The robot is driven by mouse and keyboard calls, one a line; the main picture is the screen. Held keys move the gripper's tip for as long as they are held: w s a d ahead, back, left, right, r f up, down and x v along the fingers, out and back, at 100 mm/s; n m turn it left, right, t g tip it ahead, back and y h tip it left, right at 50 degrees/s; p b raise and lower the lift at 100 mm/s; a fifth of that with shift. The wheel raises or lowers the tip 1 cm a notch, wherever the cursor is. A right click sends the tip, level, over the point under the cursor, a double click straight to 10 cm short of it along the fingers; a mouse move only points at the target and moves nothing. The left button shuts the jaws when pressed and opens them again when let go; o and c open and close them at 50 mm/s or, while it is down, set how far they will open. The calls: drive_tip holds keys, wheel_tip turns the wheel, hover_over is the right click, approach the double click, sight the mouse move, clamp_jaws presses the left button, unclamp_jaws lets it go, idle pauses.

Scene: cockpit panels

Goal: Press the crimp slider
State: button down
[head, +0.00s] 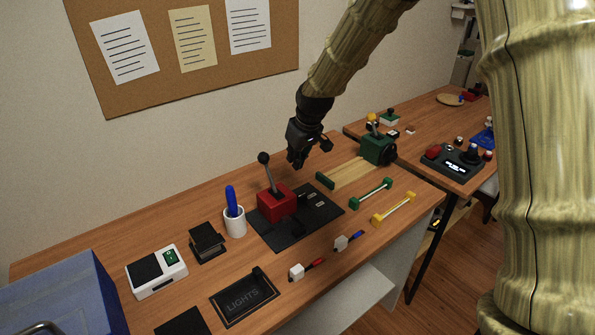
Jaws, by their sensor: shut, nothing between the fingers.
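My gripper (307,152) hangs from the arm above the back of the near desk, shut and empty. It is apart from everything below it. No part is clearly labelled as the crimp slider, so I cannot tell for certain which one it is. Below and left, a red box (277,202) with an upright black-knobbed lever (269,172) stands on a black panel (327,209).
Green (371,193) and yellow (394,208) handles lie at the right. Behind is a wall with a corkboard (120,92).

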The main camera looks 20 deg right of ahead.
sight(302, 198)
drive_tip(key=x, duration=0.3)
drive_tip(key=w+x, duration=0.1)
drive_tip(key=x, duration=0.2)
drive_tip(key=shift+w+d, duration=0.15)
drive_tip(key=shift+w, duration=0.1)
drive_tip(key=shift+f, duration=0.3)
drive_tip(key=shift+s+f+p, duration=0.2)
drive_tip(key=shift+s+p, duration=0.05)
drive_tip(key=shift+p, duration=0.05)
drive_tip(key=shift+f, duration=0.35)
drive_tip(key=x, duration=0.4)
drive_tip(key=shift+w+r, duration=0.1)
drive_tip(key=shift+w, duration=0.1)
drive_tip(key=s, duration=0.1)
drive_tip(key=s+p, duration=0.1)
drive_tip(key=s, duration=0.1)
drive_tip(key=shift+d+r, duration=0.2)
drive_tip(key=shift+d, duration=0.15)
drive_tip(key=shift+s+d+f, duration=0.1)
drive_tip(key=shift+s+d, duration=0.1)
drive_tip(key=shift+s, duration=0.35)
